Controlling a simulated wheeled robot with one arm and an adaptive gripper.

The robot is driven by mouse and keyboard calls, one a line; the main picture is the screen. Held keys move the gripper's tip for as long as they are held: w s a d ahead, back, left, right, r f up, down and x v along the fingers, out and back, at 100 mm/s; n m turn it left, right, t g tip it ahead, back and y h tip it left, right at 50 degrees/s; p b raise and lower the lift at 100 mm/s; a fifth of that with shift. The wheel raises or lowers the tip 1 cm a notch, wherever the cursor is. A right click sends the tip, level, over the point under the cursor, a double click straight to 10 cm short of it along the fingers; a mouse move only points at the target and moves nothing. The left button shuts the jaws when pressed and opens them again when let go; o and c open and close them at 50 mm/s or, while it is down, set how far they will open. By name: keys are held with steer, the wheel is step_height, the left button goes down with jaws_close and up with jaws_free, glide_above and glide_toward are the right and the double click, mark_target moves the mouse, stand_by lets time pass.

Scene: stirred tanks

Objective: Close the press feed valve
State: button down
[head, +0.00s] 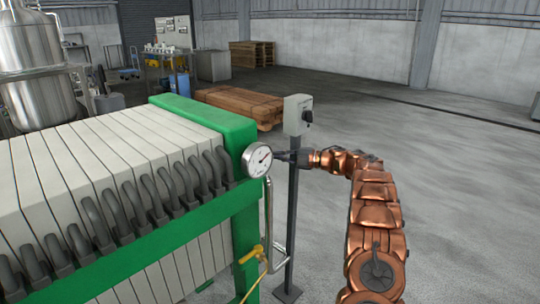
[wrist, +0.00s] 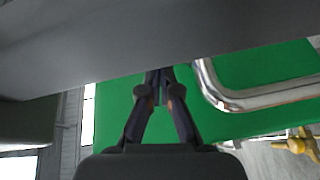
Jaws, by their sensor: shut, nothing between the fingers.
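The press feed valve appears as a yellow valve (head: 255,254) on the pipe at the lower right corner of the green press frame. Its yellow parts also show at the right edge of the wrist view (wrist: 302,145). Whether its handle is turned open or shut is hard to tell. My gripper (head: 279,155) is shut and empty, next to the pressure gauge and above the valve, apart from it. In the wrist view the fingertips (wrist: 160,77) meet in front of the green frame.
The filter press has a green frame (head: 205,120) and several pale plates. A round gauge (head: 258,161) sits at its corner. A bent metal pipe (head: 268,215) runs below it. Floor to the right is clear.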

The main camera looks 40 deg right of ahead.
steer(key=shift+w+d+p, duration=0.8)
steer(key=shift+w+p, duration=0.1)
steer(key=shift+w, duration=0.25)
